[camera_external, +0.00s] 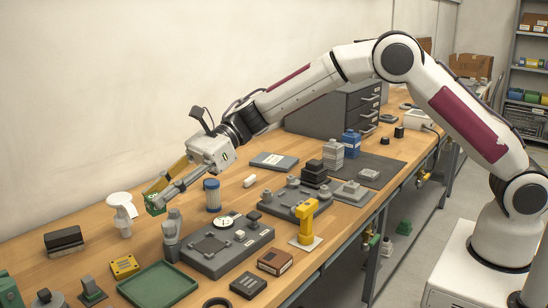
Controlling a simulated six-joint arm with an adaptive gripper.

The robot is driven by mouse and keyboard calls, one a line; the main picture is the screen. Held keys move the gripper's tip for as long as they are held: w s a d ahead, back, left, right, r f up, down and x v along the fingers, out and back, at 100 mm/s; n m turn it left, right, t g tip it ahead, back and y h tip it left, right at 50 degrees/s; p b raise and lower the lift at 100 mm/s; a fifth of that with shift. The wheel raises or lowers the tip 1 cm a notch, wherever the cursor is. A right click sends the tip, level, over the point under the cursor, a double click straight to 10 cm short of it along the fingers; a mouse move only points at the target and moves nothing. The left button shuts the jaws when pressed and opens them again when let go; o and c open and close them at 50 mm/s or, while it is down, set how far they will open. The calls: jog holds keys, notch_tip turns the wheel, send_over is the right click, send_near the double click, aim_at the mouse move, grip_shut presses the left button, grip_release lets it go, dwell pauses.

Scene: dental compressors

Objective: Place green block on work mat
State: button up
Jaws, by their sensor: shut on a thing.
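My gripper (158,193) is at the left of the bench, shut on the small green block (153,206). The block shows at the fingertips, above the bench top, between a white stand and a grey fitting. How far above the bench it is, I cannot tell. A flat dark grey mat (383,162), which looks like the work mat, lies on the bench at right of centre, far from the gripper. A bottle and a grey part stand on or at it.
A green tray (158,285) lies at the front left. The white stand (121,210), grey fitting (171,236), blue-ribbed cylinder (212,195), grey fixture plate (215,248) and yellow bracket (306,222) crowd the bench. A dark drawer cabinet (335,108) stands behind.

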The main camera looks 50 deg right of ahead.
jog(key=w+d+m+t+h, duration=0.1)
jog(key=w+d+m+t, duration=0.3)
jog(key=d, duration=1.5)
jog(key=w+d+m+t+h, duration=0.1)
jog(key=w+d, duration=0.6)
jog(key=d, duration=1.1)
jog(key=s+d+m+t+h, duration=0.1)
jog(key=s+d, duration=0.2)
jog(key=d, duration=0.8)
jog(key=s+d+m+t+h, duration=0.1)
jog(key=s+d, duration=0.2)
jog(key=d, duration=0.9)
jog(key=s+d+m+t+h, duration=0.1)
jog(key=s+d+m+t, duration=0.1)
jog(key=d, duration=0.9)
jog(key=shift+s+d, duration=0.2)
jog(key=shift+s, duration=0.5)
jog(key=s+d+m+t+h, duration=0.2)
jog(key=s+d+m+h, duration=0.1)
jog(key=s+d, duration=1.1)
jog(key=shift+w+d+f, duration=0.15)
jog(key=shift+w+f, duration=0.15)
jog(key=shift+f, duration=0.5)
jog(key=shift+w+d+f, duration=0.1)
jog(key=shift+w+f, duration=0.2)
jog(key=shift+f, duration=0.55)
jog(key=shift+w+d+f, duration=0.15)
jog(key=shift+w+f, duration=0.15)
jog(key=shift+f, duration=0.5)
jog(key=shift+f, duration=0.1)
